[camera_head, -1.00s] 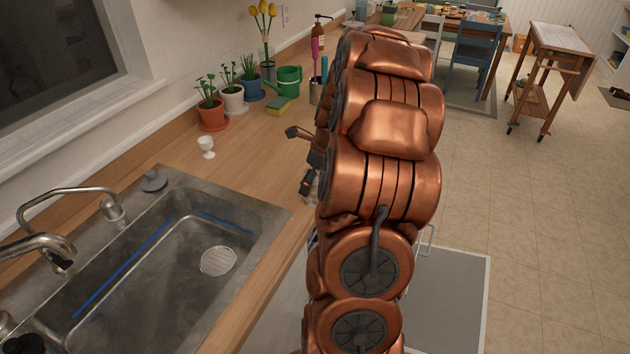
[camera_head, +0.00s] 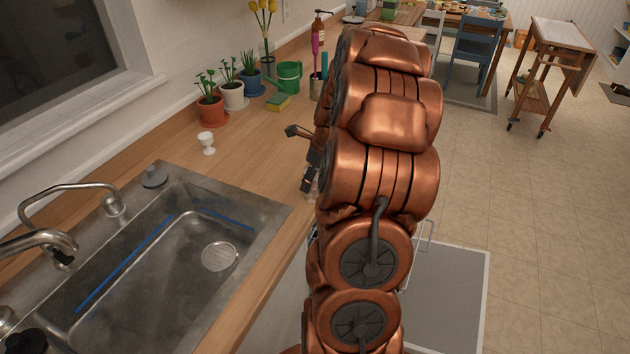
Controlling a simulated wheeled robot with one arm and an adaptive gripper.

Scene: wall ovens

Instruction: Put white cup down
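A small white cup (camera_head: 207,139) with a stem and foot stands upright on the wooden counter, behind the sink and in front of the potted plants. My gripper (camera_head: 299,157) is to the right of the cup, clear of it, and partly hidden behind my copper-coloured arm. Its two dark fingers show spread apart, with nothing visible between them. The gripper's base is hidden by the arm.
The metal sink (camera_head: 150,262) with its tap (camera_head: 68,190) fills the near left. Potted plants (camera_head: 211,112), a yellow-green sponge (camera_head: 278,102) and a green watering can (camera_head: 288,78) line the wall. The counter (camera_head: 252,150) between cup and gripper is clear.

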